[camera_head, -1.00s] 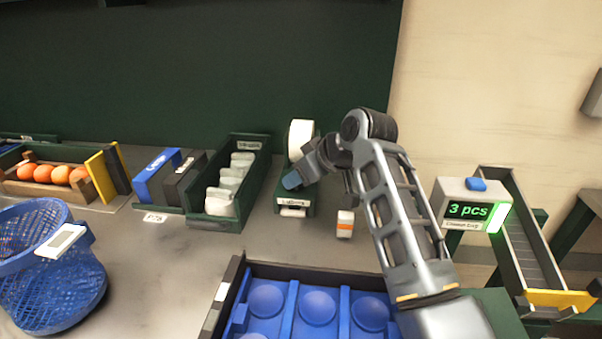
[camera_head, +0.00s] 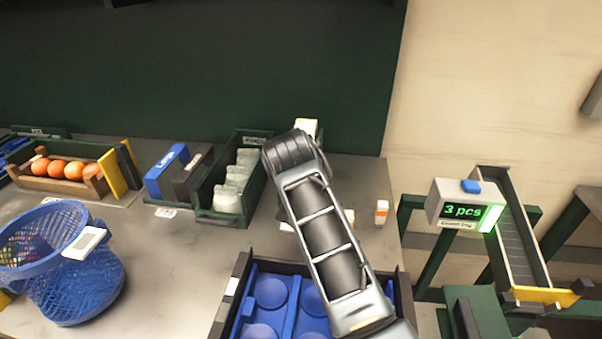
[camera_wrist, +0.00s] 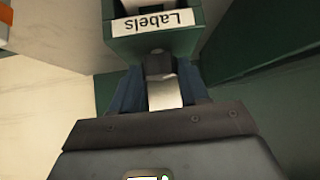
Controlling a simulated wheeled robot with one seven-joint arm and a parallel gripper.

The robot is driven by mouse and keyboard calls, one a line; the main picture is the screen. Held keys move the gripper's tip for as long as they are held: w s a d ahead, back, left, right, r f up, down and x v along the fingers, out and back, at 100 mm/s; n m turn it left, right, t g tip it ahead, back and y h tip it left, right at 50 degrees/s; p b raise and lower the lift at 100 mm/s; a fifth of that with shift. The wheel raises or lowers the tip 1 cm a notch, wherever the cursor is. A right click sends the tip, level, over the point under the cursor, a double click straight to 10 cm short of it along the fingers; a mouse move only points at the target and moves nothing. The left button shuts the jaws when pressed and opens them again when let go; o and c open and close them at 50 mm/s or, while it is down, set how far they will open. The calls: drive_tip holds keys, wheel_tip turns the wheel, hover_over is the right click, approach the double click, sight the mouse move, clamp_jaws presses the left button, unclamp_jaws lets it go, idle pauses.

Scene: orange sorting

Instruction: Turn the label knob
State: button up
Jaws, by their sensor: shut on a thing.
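The green label dispenser (camera_wrist: 150,45), with an upside-down "Labels" sign, is at the top of the wrist view. A dark label knob (camera_wrist: 160,64) sticks out below the sign, with a pale strip under it. My gripper (camera_wrist: 160,82) has its two blue fingers on either side of the knob and is shut on it. In the head view my arm hides my gripper and most of the dispenser; part of its white roll (camera_head: 306,129) shows above the arm.
A small white and orange container (camera_head: 381,212) stands right of my arm. A green bin (camera_head: 207,205) with white items is to the left. A blue tray (camera_head: 240,290) lies in front, and a blue basket (camera_head: 75,285) stands at far left.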

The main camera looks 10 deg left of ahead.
drive_tip(key=m+h+b, duration=0.1)
drive_tip(key=m, duration=0.1)
drive_tip(key=m+h+b, duration=0.2)
drive_tip(key=shift+a+f, duration=0.15)
drive_tip(key=shift+a, duration=0.2)
drive_tip(key=shift+w+a+m+g+h+b, duration=0.1)
drive_tip(key=shift+m+g+h+b, duration=0.6)
drive_tip(key=shift+m+h+b, duration=0.65)
drive_tip(key=shift+m, duration=0.35)
drive_tip(key=o, duration=1.1)
drive_tip(key=shift+c, duration=0.2)
drive_tip(key=shift+r, duration=0.2)
drive_tip(key=b+v, duration=0.1)
drive_tip(key=v, duration=0.6)
drive_tip(key=shift+r, duration=0.3)
drive_tip(key=shift+a, duration=0.1)
